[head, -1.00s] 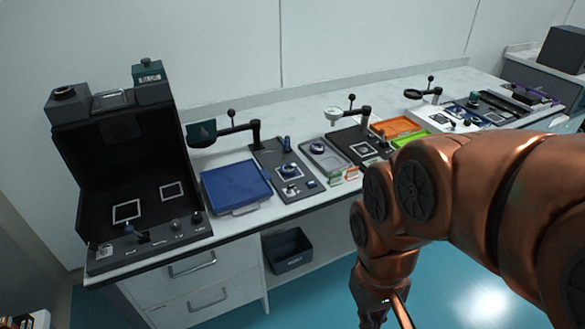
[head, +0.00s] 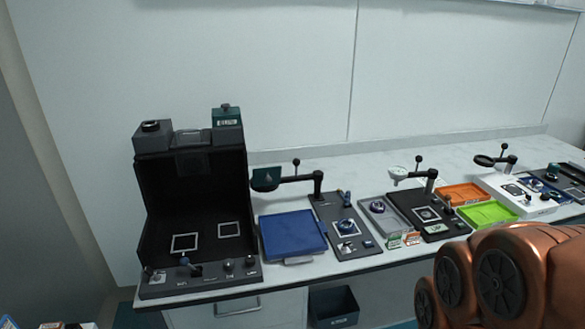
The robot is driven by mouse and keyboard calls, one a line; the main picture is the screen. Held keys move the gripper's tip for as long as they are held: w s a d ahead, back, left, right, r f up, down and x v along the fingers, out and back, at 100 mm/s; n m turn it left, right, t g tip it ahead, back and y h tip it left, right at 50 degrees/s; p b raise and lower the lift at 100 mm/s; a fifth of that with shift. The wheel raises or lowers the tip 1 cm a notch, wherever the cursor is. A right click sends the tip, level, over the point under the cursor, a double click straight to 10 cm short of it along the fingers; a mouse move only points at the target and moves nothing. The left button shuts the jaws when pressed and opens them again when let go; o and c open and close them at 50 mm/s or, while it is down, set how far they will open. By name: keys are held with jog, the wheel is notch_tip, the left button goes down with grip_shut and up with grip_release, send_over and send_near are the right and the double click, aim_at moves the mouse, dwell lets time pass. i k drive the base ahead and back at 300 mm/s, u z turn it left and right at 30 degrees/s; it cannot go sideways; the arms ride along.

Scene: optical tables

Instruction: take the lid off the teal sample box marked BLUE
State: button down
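A small teal box (head: 227,119) with a pale label and a dark knob on its lid stands on top of the black open-fronted cabinet, at its right end. The label is too small to read. The lid appears to be on the box. My copper arm shows at the lower right, well away from the box. My gripper is outside the view.
The black cabinet (head: 165,245) stands at the left of the bench, with knobs along its front. A blue tray (head: 292,236), a swing-arm holder (head: 290,179), an orange tray (head: 462,194) and a green tray (head: 487,214) lie to its right. A dark bin (head: 334,306) sits below.

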aim_at(225, 110)
jog(key=k, duration=0.35)
jog(key=u, duration=1.05)
jog(key=i, duration=1.65)
jog(key=u, duration=0.15)
